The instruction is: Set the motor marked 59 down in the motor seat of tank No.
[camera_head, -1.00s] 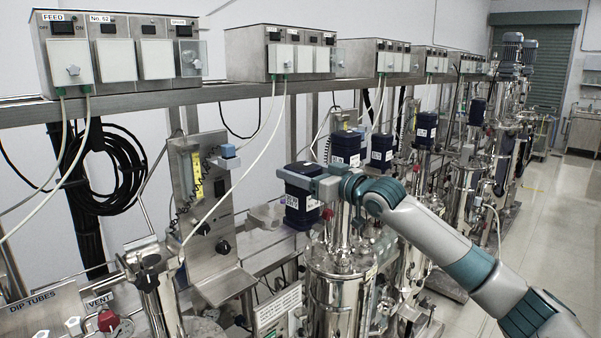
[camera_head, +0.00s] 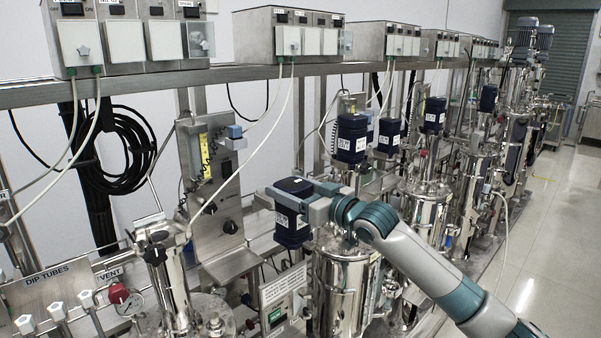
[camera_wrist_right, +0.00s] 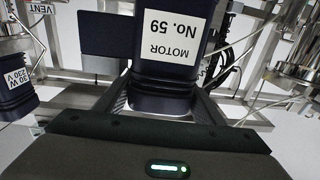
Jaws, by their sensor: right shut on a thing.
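The dark blue motor marked 59 (camera_head: 291,228) is in my right gripper (camera_head: 300,200), held upright in the air left of the nearest steel tank (camera_head: 335,290). Its label "MOTOR No. 59" reads upside down in the right wrist view (camera_wrist_right: 165,50), with the fingers on both sides of the motor. My right gripper is shut on it. At lower left is a steel lid (camera_head: 212,318) beside a steel cylinder (camera_head: 170,285). I cannot tell which tank's seat is meant; no empty seat shows clearly. My left gripper is not in view.
Other dark blue motors (camera_head: 351,138) stand behind on the row of tanks. A steel panel with knobs (camera_head: 215,190), control boxes on a rail (camera_head: 290,40), hanging cables and a dip tubes panel (camera_head: 52,290) crowd the left. The floor at right (camera_head: 555,220) is clear.

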